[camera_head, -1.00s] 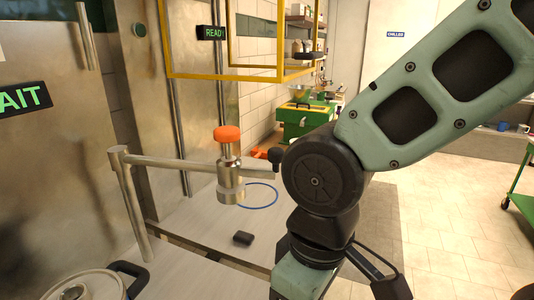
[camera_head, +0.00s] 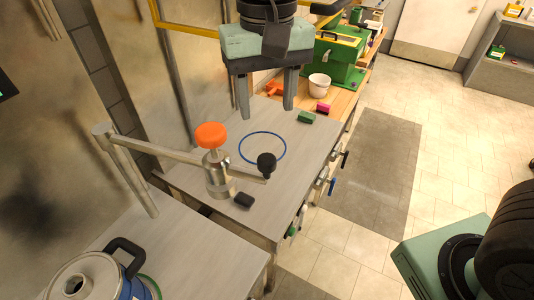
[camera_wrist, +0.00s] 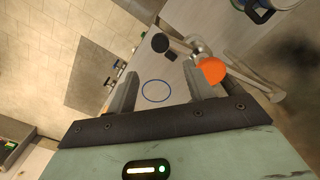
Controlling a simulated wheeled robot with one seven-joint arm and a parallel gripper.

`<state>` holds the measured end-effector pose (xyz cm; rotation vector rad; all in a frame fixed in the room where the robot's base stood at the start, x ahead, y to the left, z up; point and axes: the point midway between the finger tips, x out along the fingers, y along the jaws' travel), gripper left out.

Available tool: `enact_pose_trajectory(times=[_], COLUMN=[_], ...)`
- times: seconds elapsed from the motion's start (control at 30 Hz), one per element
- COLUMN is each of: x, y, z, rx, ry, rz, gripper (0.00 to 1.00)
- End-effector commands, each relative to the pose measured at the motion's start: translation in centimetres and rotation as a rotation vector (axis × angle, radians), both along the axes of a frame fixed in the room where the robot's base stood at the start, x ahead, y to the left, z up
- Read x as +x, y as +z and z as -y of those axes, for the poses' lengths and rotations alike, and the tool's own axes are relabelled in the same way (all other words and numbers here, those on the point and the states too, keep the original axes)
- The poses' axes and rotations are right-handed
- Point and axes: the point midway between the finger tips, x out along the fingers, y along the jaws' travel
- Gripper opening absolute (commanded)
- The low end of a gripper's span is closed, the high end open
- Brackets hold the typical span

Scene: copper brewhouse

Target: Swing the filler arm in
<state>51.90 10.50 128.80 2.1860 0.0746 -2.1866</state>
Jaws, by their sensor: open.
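The filler arm (camera_head: 168,152) is a metal bar on a post at the left, with a steel filler head (camera_head: 218,178), an orange knob (camera_head: 211,135) on top and a black ball handle (camera_head: 266,162) at its free end. It reaches over the grey bench. A blue ring (camera_head: 263,148) is marked on the bench beyond it. My gripper (camera_head: 266,106) is open and empty above the bench, behind the filler head and apart from it. In the wrist view, the orange knob (camera_wrist: 211,70) and black handle (camera_wrist: 160,43) show beyond the fingertips.
A small black block (camera_head: 243,201) and a green block (camera_head: 307,118) lie on the bench (camera_head: 205,255). A white cup (camera_head: 319,84) and green box (camera_head: 332,60) stand at the back. Floor is clear at right.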

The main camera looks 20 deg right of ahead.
Motion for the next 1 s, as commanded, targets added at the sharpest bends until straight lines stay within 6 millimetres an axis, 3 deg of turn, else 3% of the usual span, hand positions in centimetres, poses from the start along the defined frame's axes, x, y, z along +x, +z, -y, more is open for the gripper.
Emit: enact_pose_trajectory(times=[0.4,0.6,0.8,1.0], x=[-0.1,-0.1,0.0,0.0], y=[-8.7,-12.0,-13.6,-13.9], z=[0.1,0.0,0.0,0.0], rx=[-0.003,-0.002,-0.001,0.000], ry=[0.002,0.003,0.002,0.002], rz=[-0.005,-0.003,0.000,0.001], gripper=[0.52,0.52,0.52,0.52])
